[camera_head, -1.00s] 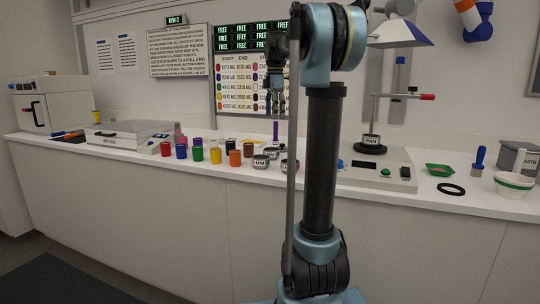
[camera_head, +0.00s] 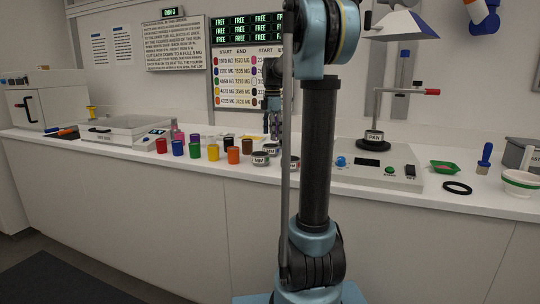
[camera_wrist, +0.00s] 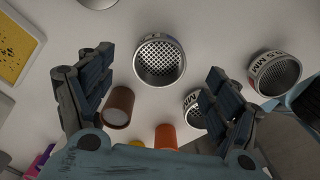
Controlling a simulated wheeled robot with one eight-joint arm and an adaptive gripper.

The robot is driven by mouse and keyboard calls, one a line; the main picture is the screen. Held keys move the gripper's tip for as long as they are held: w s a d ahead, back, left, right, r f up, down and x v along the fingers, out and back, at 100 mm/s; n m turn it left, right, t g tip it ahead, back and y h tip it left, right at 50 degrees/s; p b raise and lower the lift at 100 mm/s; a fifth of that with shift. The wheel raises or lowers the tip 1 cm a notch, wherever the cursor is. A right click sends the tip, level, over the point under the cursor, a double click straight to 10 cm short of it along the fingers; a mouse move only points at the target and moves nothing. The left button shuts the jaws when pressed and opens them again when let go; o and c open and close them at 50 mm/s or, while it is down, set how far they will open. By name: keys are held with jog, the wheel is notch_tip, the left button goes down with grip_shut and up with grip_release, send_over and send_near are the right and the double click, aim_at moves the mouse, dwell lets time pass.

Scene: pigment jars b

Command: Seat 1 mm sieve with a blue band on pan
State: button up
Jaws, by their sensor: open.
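Several small metal sieves stand on the bench, including one (camera_head: 261,158) with an "MM" label and one (camera_head: 294,162) partly behind my arm. My gripper (camera_head: 273,130) hangs over them, pointing down. In the wrist view my gripper (camera_wrist: 160,62) is open and empty, with a mesh sieve (camera_wrist: 159,57) between and below its fingers. Another sieve (camera_wrist: 275,74) reads "MM" at the right; a third (camera_wrist: 194,108) is partly behind the right finger.
A brown jar (camera_wrist: 118,107) and an orange jar (camera_wrist: 165,138) stand close to the fingers. Several coloured jars (camera_head: 194,150) line the bench to the left. The shaker (camera_head: 400,176), a green tray (camera_head: 444,167) and a black ring (camera_head: 457,188) are at the right.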

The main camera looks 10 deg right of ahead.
aim_at(272, 146)
jog(key=shift+f, duration=3.15)
jog(key=shift+c, duration=0.4)
jog(key=c, duration=1.1)
